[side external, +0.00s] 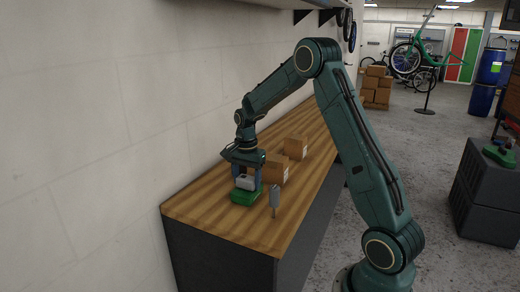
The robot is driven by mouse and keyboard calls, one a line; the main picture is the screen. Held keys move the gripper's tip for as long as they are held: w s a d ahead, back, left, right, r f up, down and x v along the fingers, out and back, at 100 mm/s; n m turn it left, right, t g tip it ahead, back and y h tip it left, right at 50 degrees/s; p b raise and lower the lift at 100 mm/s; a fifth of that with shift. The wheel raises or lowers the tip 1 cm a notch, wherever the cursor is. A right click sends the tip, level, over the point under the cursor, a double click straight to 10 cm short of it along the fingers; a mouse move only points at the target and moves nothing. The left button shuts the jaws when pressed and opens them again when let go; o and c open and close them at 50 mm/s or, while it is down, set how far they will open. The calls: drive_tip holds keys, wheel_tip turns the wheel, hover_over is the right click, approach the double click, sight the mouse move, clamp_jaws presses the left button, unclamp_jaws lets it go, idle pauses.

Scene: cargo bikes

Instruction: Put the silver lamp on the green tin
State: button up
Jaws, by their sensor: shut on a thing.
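The silver lamp (245,183) is a small pale grey block between the fingers of my gripper (247,178). My gripper points down and is shut on it; the fingers hide part of its sides. The green tin (244,197) lies on the wooden bench near its front end, directly below the lamp. The lamp's underside appears to be at the tin's top; I cannot tell whether it rests on it or is just above.
A grey upright object with a thin stem (275,197) stands close to the right of the tin. A wall runs along the left. The bench's front left corner is clear.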

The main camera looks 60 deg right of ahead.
sight(247, 178)
drive_tip(key=shift+f, duration=0.1)
drive_tip(key=o, duration=1)
wheel_tip(247, 178, up, 12)
drive_tip(key=shift+a+r, duration=0.1)
drive_tip(key=shift+r, duration=0.1)
idle(0.5)
